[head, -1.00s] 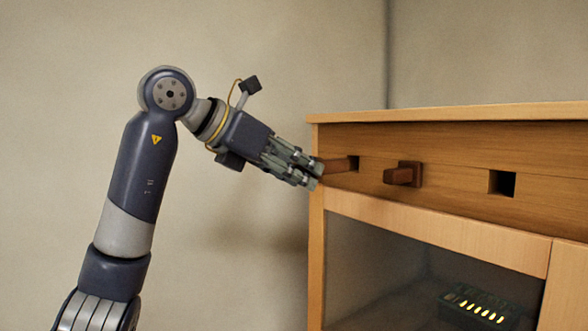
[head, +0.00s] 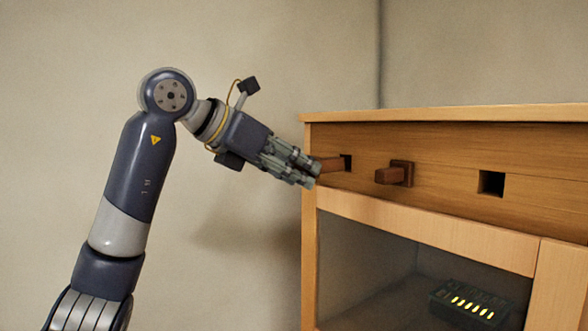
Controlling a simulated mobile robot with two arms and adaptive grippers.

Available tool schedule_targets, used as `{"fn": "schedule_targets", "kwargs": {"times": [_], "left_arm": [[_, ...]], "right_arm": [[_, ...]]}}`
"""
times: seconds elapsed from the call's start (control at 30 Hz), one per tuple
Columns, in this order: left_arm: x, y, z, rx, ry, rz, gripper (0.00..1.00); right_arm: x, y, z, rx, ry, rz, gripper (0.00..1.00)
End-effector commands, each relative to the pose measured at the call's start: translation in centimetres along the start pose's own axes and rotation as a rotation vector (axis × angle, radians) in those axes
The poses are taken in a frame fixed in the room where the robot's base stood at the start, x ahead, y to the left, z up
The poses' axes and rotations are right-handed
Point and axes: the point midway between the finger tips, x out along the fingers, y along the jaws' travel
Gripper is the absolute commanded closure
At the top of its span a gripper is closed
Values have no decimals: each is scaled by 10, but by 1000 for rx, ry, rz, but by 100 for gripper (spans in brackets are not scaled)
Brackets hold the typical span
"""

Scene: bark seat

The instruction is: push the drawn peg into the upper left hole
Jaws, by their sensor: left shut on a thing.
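A brown square peg (head: 331,164) sticks out of my left gripper (head: 314,174), which is shut on its outer end. The peg's far end is at the dark upper left hole (head: 347,161) in the cabinet's upper board and seems to be partly inside; how deep it sits is hidden. A second brown peg (head: 391,176) sits in the board to the right, with a square collar around its base, and juts outward. Further right is an open, empty square hole (head: 491,183). My right gripper is out of view.
The wooden cabinet (head: 430,113) fills the right side, its left edge just below my left gripper. Below the board is an open bay holding a dark slotted box (head: 468,300) with glowing slots. The wall side at left is free.

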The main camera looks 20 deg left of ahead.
Motion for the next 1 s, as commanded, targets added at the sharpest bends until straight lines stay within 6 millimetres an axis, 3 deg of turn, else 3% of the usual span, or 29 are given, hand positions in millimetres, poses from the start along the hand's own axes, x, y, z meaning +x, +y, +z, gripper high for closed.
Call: {"fn": "schedule_targets", "kwargs": {"times": [1.0], "left_arm": [[19,0,11,0,1,0,96]], "right_arm": [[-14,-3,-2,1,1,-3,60]]}}
